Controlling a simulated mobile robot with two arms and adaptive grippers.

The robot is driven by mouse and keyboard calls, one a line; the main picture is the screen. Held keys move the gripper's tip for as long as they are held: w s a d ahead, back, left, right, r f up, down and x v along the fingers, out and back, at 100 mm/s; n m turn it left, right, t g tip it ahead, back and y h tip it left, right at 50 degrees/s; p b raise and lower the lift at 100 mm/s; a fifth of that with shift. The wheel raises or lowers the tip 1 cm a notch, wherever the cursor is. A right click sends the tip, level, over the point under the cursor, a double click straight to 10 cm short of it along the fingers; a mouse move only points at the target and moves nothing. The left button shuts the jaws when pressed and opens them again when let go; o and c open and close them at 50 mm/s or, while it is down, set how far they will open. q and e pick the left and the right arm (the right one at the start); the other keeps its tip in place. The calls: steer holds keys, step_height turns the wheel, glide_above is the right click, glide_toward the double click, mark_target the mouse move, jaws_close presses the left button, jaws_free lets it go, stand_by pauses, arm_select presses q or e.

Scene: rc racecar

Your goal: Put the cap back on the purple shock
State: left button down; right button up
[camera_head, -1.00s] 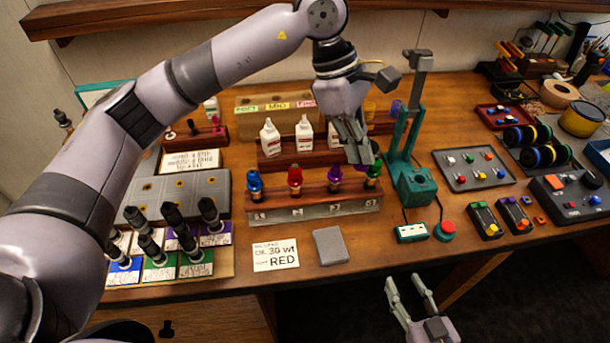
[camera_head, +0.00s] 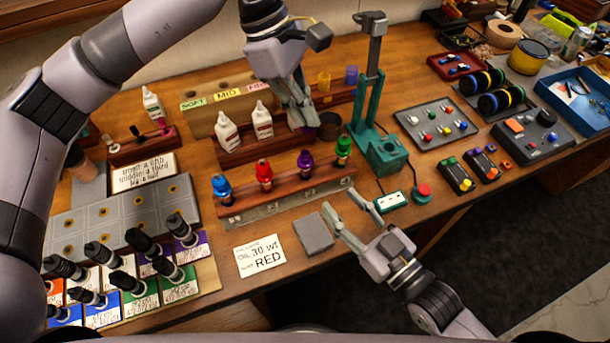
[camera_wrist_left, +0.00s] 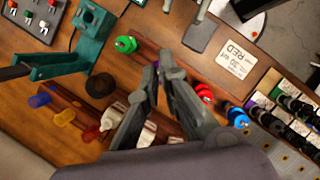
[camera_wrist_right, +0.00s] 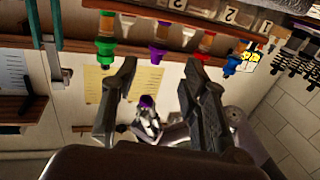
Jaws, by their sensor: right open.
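The purple shock (camera_head: 305,163) stands upright in the front wooden rack (camera_head: 285,192), between the red and green shocks. My right gripper (camera_head: 340,215) is open and empty in front of the rack, beside a grey pad.
Blue (camera_head: 221,187), red (camera_head: 264,175) and green (camera_head: 343,148) shocks stand close in the same rack. White bottles (camera_head: 228,134) stand behind. A teal stand (camera_head: 384,152) is right of the rack. The grey pad (camera_head: 313,234) and oil card (camera_head: 259,256) lie in front.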

mark_target(308, 169)
steer(key=x, duration=1.2)
steer(key=shift+w+a+f, duration=0.1)
steer(key=shift+w+a, duration=0.15)
steer(key=shift+c, duration=0.3)
jaws_close()
